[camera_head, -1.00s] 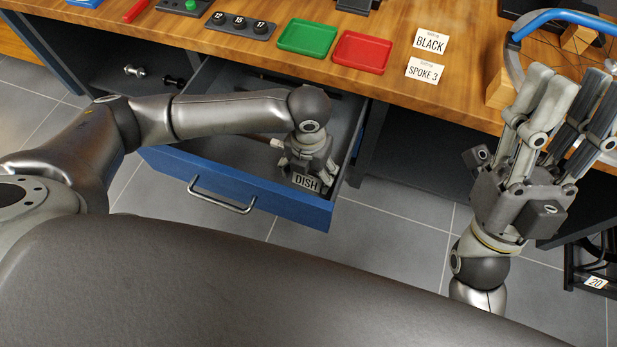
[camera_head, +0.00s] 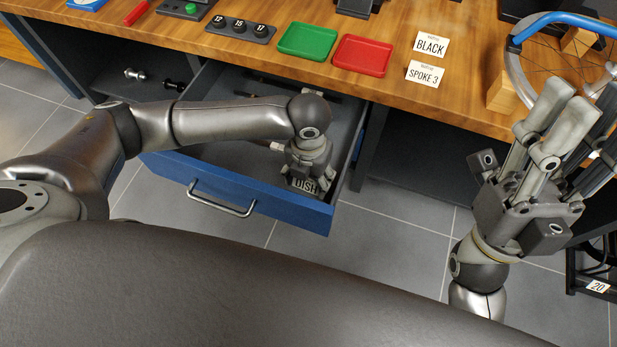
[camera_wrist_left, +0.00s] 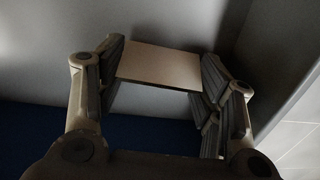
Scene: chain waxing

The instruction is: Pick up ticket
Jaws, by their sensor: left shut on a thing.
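The ticket (camera_head: 304,185), a small pale card marked "DISH" and partly covered by a finger, is at the front right of the open blue drawer (camera_head: 235,190). My left gripper (camera_head: 307,174) points down into the drawer and is shut on the ticket. In the left wrist view, the card (camera_wrist_left: 158,65) spans between the fingers of the left gripper (camera_wrist_left: 165,80), its blank side showing. Whether it touches the drawer floor cannot be told. My right gripper (camera_head: 580,105) is raised at the right with its fingers spread, open and empty.
The wooden bench (camera_head: 400,85) holds a green tray (camera_head: 307,41), a red tray (camera_head: 362,55), a "BLACK" card (camera_head: 430,45) and a "SPOKE 3" card (camera_head: 424,74). A blue-tyred wheel (camera_head: 550,20) stands by the right gripper. Drawer walls surround the left gripper closely.

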